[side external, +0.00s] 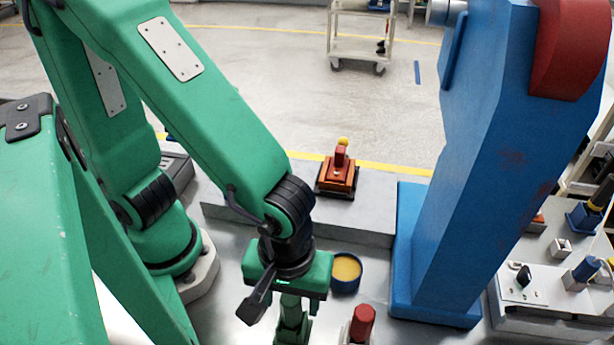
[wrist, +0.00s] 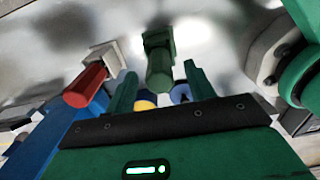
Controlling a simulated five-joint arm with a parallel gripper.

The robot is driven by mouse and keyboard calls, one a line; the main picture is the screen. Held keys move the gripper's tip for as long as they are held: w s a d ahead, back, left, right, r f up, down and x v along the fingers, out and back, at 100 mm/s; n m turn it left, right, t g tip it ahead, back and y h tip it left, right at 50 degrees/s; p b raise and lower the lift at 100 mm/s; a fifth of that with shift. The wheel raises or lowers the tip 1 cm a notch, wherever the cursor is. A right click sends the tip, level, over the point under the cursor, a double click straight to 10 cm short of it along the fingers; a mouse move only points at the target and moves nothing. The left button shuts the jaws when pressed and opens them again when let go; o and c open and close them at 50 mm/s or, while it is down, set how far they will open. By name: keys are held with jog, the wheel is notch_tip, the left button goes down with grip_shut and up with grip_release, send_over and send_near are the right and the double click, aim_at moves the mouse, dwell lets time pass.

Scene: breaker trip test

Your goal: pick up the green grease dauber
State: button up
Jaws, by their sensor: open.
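The green grease dauber (wrist: 160,66) stands in a green square holder (wrist: 157,38) in the wrist view. Its rounded end faces the camera, between and beyond the tips of my gripper (wrist: 159,72), with space on both sides. My gripper is open and empty. In the side external view my gripper (side external: 288,288) points down over a green upright piece (side external: 291,318) at the bottom edge, which seems to be the dauber. My gripper hides part of it, and I cannot tell the height gap.
A red-handled piece (side external: 362,322) stands close by on the right. A blue pot of yellow grease (side external: 346,270) sits just behind my gripper. A large blue column (side external: 450,190) rises at right. An orange-red switch block (side external: 338,175) sits on the grey ledge (side external: 260,205).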

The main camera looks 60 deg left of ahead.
jog(key=shift+f, duration=1.05)
jog(key=c, duration=1.1)
